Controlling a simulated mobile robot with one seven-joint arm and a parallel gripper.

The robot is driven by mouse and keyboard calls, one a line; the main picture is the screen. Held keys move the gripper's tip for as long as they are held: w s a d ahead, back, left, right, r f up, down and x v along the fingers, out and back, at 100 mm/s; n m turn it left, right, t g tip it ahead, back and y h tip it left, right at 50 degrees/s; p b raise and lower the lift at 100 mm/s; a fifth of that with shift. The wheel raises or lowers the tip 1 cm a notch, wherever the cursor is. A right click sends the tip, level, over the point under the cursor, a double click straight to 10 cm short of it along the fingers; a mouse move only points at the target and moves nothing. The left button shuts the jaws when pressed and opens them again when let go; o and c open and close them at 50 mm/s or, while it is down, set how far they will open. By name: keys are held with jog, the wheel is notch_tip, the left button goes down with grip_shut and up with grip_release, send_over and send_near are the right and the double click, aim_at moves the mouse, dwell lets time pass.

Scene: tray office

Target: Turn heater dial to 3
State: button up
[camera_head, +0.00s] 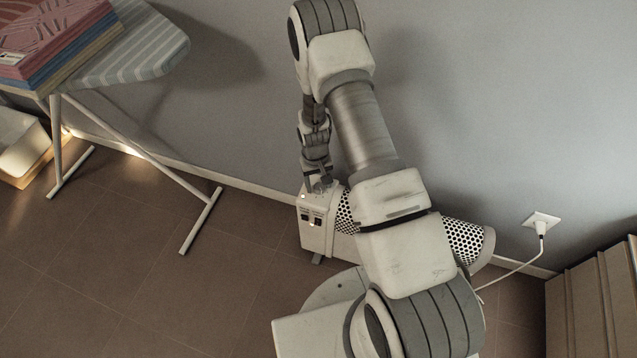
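The heater (317,236) is a white box unit with dark switches on its front end and a perforated grille (464,240) along its body. It stands on the floor against the wall, and my arm covers its middle. My gripper (320,187) points down at the top of the heater's left end, at or just above the surface. The dial is not clearly visible; it is small and hidden around the fingertips, so its setting cannot be read. I cannot tell whether the fingers touch or hold it. A small light spot (303,196) shows on the heater's top.
An ironing board (140,50) with stacked folded cloths stands at the upper left, its legs on the tiled floor. A white bin (20,143) is at the far left. A power cord runs to a wall socket (541,222). Brown boxes (590,300) stand at the lower right. Floor left of the heater is clear.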

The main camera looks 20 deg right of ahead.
jog(key=shift+o, duration=0.4)
jog(key=shift+r, duration=0.1)
notch_tip(320, 180, up, 17)
jog(key=a+p, duration=0.1)
jog(key=p, duration=0.4)
jog(key=shift+r, duration=0.15)
notch_tip(320, 180, up, 11)
jog(key=t, duration=0.1)
send_over(315, 187)
jog(key=s+r+t, duration=0.2)
jog(key=s+r, duration=0.4)
jog(key=r, duration=0.7)
jog(key=s+r+t, duration=0.1)
jog(key=s+r, duration=0.5)
jog(key=s, duration=0.3)
jog(key=s+r+t, duration=0.2)
jog(key=s+r, duration=0.4)
jog(key=s, duration=0.3)
notch_tip(315, 187, up, 18)
jog(key=p, duration=1.8)
jog(key=shift+w+d+y+p, duration=0.15)
jog(key=shift+w+y+p, duration=0.05)
jog(key=shift+y+p, duration=0.15)
